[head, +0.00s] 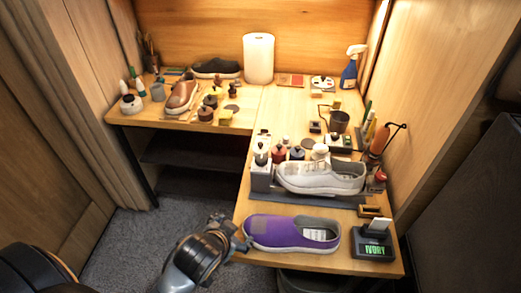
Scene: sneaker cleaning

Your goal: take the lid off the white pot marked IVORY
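The word IVORY shows in green on a small dark stand (374,250) at the front right of the table, with a white card upright in it. A cream-white pot-like item (320,152) stands behind the white sneaker, near a red pot (278,154) and a dark pot. A white item with a dark knob (261,153) stands to their left. I cannot read IVORY on any pot or tell for sure which is the ivory one. My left gripper (242,240) is at the table's front left edge, beside the purple shoe's toe, away from these pots. Its finger opening is unclear. My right gripper is out of view.
The purple shoe (290,233) and the white sneaker (322,177) on a dark mat take up the near table. A paper roll (258,58) and a spray bottle (351,67) stand at the back.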

